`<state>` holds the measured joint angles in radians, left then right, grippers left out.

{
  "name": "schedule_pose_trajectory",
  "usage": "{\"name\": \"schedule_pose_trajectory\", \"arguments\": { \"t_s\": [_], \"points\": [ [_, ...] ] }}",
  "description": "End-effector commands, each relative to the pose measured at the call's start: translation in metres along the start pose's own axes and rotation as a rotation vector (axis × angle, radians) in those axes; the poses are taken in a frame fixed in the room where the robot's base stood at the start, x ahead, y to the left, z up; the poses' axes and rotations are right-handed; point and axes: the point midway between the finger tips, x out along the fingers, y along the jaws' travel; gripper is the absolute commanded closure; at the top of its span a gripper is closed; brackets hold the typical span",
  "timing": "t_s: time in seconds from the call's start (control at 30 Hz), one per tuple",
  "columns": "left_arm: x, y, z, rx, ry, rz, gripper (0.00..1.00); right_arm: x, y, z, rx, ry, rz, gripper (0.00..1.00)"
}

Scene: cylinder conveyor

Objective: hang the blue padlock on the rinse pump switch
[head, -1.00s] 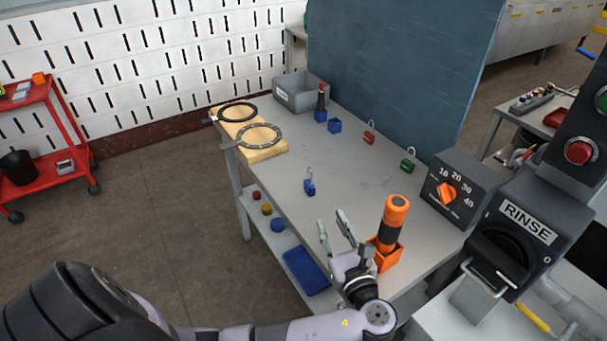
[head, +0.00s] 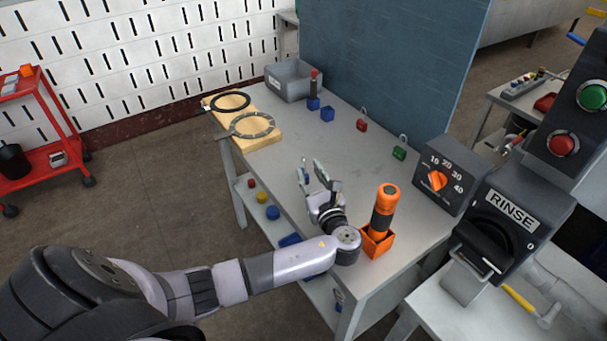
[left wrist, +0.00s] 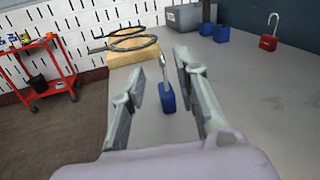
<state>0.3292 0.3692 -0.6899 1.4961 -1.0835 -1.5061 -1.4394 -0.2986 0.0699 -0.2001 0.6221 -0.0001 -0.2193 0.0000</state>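The blue padlock (left wrist: 168,98) stands upright on the grey table with its silver shackle up, seen in the left wrist view between and beyond my left fingers. In the head view it is mostly hidden by my left gripper (head: 311,167). The left gripper is open and empty, low over the table; its fingers (left wrist: 160,72) are spread on either side of the padlock in the wrist picture, with no visible contact. The rinse pump switch (head: 486,236) is a dark box with a RINSE label and a silver bar at its front, at the right. My right gripper is not in view.
An orange-topped tool stands in an orange holder (head: 377,242) beside my left wrist. Red (head: 362,125) and green (head: 399,153) padlocks stand farther back. A dial box (head: 447,175) is by the switch. Rings lie on a wooden board (head: 266,138). The table's middle is clear.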

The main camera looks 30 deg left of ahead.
Motion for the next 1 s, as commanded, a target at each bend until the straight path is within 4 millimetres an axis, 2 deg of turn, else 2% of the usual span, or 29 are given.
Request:
{"name": "schedule_pose_trajectory", "arguments": {
  "t_s": [0.1,0.23,0.53,0.9,1.0],
  "points": [
    [0.021,-0.003,0.001,0.002,-0.004,0.003,0.71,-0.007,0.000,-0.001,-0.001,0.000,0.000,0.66],
    [0.035,-0.002,-0.001,0.002,-0.002,0.001,0.71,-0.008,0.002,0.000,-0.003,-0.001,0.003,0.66],
    [0.040,-0.003,-0.002,0.000,0.000,-0.001,0.71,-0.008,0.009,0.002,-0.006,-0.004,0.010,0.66],
    [0.039,-0.002,-0.002,0.000,0.000,0.000,0.96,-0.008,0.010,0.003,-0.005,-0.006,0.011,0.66],
    [0.039,-0.002,-0.002,0.000,0.000,0.000,1.00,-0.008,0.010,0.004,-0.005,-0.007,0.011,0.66]
  ]
}}
